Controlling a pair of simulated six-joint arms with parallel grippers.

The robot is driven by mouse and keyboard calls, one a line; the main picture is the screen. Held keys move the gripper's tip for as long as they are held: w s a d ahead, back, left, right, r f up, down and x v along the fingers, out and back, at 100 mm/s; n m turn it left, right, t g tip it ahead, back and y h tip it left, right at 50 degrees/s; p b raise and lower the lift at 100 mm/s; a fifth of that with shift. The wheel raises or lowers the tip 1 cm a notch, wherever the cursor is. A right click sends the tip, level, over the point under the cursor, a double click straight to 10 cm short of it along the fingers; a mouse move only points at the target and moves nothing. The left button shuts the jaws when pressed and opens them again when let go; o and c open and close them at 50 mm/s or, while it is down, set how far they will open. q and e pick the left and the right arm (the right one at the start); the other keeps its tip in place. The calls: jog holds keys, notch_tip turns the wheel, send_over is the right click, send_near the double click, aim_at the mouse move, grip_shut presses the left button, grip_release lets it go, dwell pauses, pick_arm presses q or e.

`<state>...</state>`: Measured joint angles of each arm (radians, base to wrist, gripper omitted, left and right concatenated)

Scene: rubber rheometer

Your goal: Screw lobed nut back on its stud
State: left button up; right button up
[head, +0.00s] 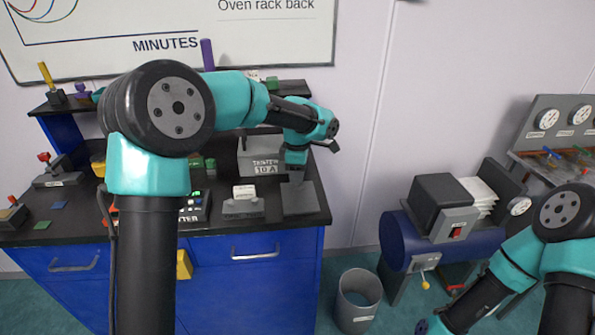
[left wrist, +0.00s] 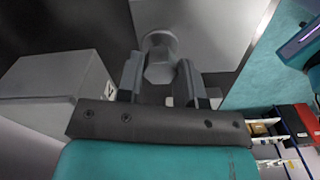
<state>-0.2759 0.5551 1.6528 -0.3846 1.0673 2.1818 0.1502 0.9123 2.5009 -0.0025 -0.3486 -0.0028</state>
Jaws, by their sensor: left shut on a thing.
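My left gripper (head: 295,178) reaches down over the right end of the dark bench, above a grey plate (head: 300,203). In the left wrist view its two fingers (left wrist: 160,82) are closed on a grey knob-like piece (left wrist: 160,68), which I take to be the lobed nut. A wider rounded grey part (left wrist: 159,40) shows just beyond it, over the plate. I cannot tell whether the nut sits on its stud; no thread shows. The nut is hidden by the gripper in the head view.
A grey box labelled 10 A (head: 262,160) stands close left of the left gripper. A small grey block with a white top (head: 243,202) is in front of it. A bin (head: 357,300) and a blue compressor tank (head: 440,245) stand right of the bench.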

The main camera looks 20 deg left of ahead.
pick_arm(q)
jog(key=shift+f, duration=0.5)
jog(key=o, duration=1)
jog(key=shift+c, duration=0.5)
jog(key=c, duration=0.9)
jog(key=m, duration=0.4)
jog(key=shift+m, duration=0.3)
jog(key=m, duration=0.4)
jog(key=shift+m, duration=0.3)
